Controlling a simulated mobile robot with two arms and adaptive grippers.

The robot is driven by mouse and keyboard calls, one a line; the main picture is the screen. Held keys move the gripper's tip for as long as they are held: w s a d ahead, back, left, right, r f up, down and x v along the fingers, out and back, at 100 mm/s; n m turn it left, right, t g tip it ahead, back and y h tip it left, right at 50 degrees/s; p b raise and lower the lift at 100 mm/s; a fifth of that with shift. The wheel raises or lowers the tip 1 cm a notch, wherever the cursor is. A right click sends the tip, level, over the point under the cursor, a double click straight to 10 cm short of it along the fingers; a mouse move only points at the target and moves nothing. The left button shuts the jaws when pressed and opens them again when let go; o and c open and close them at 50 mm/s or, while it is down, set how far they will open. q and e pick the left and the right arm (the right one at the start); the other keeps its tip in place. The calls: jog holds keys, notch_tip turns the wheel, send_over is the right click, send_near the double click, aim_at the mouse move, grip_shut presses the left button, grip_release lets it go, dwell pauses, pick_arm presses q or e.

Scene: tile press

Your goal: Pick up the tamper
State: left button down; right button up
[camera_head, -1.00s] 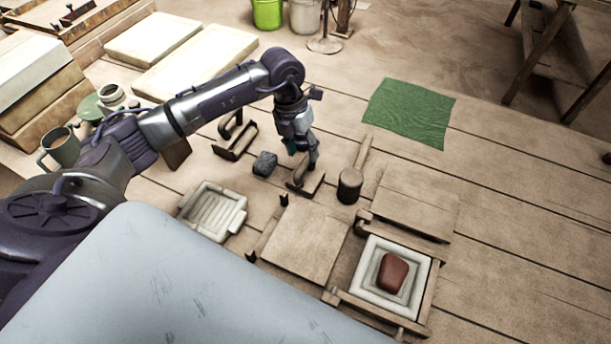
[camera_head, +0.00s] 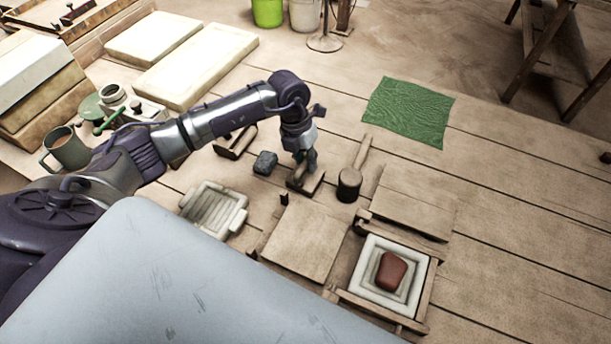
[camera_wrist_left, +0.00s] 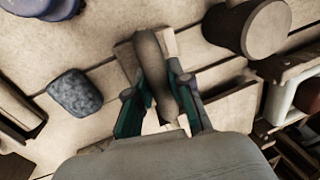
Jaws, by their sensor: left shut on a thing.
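The tamper (camera_head: 313,186) is a flat wooden block with an upright rounded handle. It appears to rest on the bench between the grey stone and the mallet. My left gripper (camera_head: 305,165) is over it from above, shut on its handle. In the left wrist view the green-padded fingers lie on both sides of the wooden handle (camera_wrist_left: 152,58), with the pale base below it. Part of the tamper is hidden by the fingers. My right gripper is not in view.
A wooden mallet (camera_head: 350,184) stands close to the right, and a grey stone (camera_head: 265,163) lies close to the left. A framed mould (camera_head: 366,291) with a red clay lump (camera_head: 391,270) is at the front right. A green cloth (camera_head: 409,112) lies behind; the bench's right side is clear.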

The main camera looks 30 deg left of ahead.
pick_arm(q)
jog(key=shift+r, duration=0.1)
notch_tip(320, 180, up, 10)
jog(key=shift+b, duration=0.55)
jog(key=c, duration=1.6)
grip_release()
grip_shut()
